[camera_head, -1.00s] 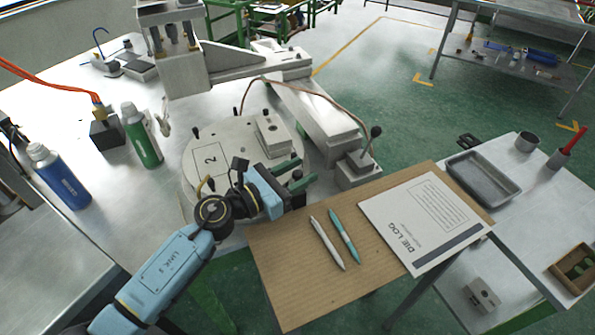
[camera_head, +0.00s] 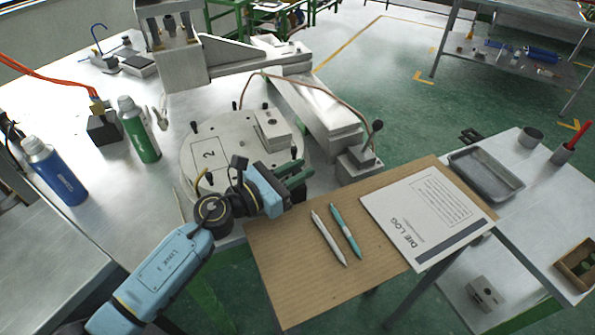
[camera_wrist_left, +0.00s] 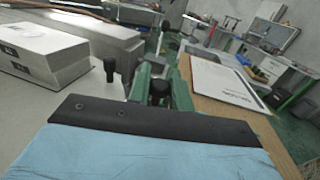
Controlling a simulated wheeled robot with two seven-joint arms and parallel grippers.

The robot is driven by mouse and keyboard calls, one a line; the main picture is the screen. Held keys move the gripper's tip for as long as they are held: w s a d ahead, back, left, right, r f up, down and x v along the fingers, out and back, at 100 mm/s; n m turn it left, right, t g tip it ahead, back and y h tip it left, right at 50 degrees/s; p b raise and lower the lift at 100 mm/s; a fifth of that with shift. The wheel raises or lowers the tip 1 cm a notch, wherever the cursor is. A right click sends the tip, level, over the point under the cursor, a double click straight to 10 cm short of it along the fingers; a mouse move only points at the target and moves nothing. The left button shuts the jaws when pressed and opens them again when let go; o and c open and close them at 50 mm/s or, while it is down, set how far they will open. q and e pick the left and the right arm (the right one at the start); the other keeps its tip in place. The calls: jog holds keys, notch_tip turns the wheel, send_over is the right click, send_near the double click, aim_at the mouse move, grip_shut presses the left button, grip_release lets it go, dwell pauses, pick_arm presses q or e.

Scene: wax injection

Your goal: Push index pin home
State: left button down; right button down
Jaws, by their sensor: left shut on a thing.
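My left gripper (camera_head: 298,180) has green fingers and sits at the front right edge of the round turntable (camera_head: 195,180), beside the board. It is shut on a small dark part, apparently the index pin (camera_wrist_left: 158,88), which shows between the fingers in the left wrist view. The fingers hide most of it, so I cannot tell how deep it sits. The turntable carries a plate marked 2, a grey metal block (camera_head: 272,130) and several black knobs. One black knob (camera_wrist_left: 109,68) stands upright left of the fingers in the wrist view. My right gripper is not in view.
A brown board (camera_head: 290,290) with two pens and a die log sheet (camera_head: 420,220) lies right of the gripper. A lever with a black ball (camera_head: 377,126) stands behind it. Blue (camera_head: 55,172) and green (camera_head: 140,130) bottles stand at the left. The injection press (camera_head: 185,65) is behind.

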pick_arm(q)
jog(key=shift+s+f, duration=0.1)
jog(key=shift+f, duration=0.25)
jog(key=c, duration=1.5)
grip_release()
jog(key=shift+c, duration=0.2)
jog(key=shift+o, duration=1.2)
jog(key=shift+r, duration=0.1)
jog(key=b+v, duration=0.1)
jog(key=v, duration=1.1)
jog(key=shift+a+b, duration=0.1)
jog(key=shift+b, duration=0.3)
jog(key=shift+s+a, duration=0.4)
jog(key=shift+a, duration=0.05)
